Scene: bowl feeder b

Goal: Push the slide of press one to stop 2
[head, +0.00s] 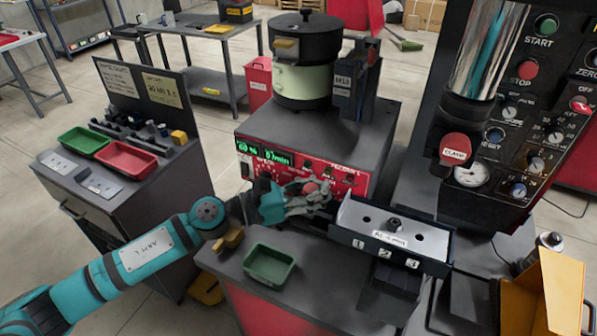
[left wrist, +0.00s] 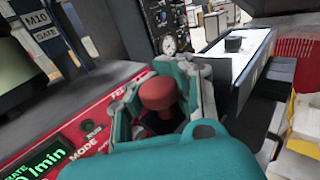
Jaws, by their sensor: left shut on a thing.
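My left gripper (head: 311,196) is at the red front panel of the bowl feeder (head: 290,165). In the left wrist view its fingers (left wrist: 160,100) are closed around a red knob (left wrist: 158,92), which also shows in the head view (head: 310,187). The slide unit (head: 348,220), a pale-topped dark box with labels 1, 2 and 3 on its front, stands just right of the gripper. Its black slide knob (head: 394,223) stands on the top plate, roughly above label 2; the exact stop is unclear. The knob also shows in the left wrist view (left wrist: 234,43). My right gripper is not in view.
A green tray (head: 270,264) lies on the bench in front of the feeder. A control panel (head: 527,120) with START and STOP buttons rises at the right. A yellow bin (head: 550,290) is at the lower right. A side bench holds green and red trays (head: 126,160).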

